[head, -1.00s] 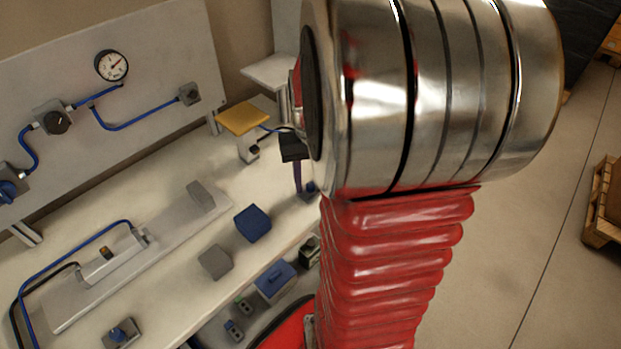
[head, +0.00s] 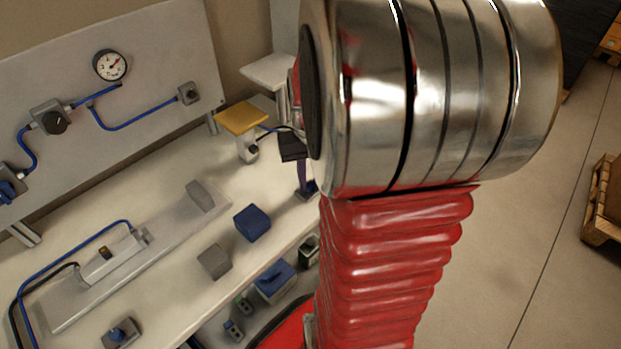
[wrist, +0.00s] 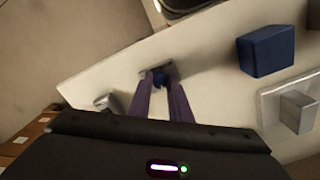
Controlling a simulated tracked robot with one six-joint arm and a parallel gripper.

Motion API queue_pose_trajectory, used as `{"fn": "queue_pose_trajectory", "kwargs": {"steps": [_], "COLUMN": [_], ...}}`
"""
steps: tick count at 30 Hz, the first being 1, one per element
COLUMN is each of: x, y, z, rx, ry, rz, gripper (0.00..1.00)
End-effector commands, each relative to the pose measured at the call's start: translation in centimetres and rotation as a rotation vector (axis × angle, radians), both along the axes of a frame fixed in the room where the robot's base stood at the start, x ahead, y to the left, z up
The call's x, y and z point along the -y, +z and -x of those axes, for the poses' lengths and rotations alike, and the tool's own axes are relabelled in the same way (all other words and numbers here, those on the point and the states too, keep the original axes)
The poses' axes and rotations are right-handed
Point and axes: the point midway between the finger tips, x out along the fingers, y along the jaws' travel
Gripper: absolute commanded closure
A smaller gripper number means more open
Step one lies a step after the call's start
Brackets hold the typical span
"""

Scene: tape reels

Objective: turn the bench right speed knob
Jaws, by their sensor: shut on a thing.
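The bench right speed knob is a small blue knob (wrist: 159,79) on a grey base (wrist: 171,69) near the bench edge. In the head view the knob (head: 313,187) shows just left of my arm, partly hidden. My gripper (wrist: 161,83) has two purple fingers that reach down to the knob, one on each side. It is shut on the knob. In the head view my gripper (head: 303,190) has a dark body above the purple fingers, which point down at the knob. The knob's pointer direction cannot be made out.
A blue block (head: 252,223) and a grey block (head: 214,261) stand on the bench, left of the gripper. A yellow-topped stand (head: 241,118) is behind it. Another blue knob (head: 121,333) sits at the front left. A panel with a gauge (head: 110,65) stands at the back.

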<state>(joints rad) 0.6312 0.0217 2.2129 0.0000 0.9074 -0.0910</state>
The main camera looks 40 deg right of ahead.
Motion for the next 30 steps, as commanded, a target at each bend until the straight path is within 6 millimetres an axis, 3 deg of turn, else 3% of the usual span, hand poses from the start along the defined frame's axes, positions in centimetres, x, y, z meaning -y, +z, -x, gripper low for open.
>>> {"fn": "queue_pose_trajectory", "kwargs": {"steps": [11,30], "x": [0.05,0.13], "y": [0.04,0.06], "z": [-0.02,-0.03], "rx": [0.001,0.0], "ry": [0.177,0.763], "rz": [0.002,0.001], "gripper": [1.0,1.0]}}
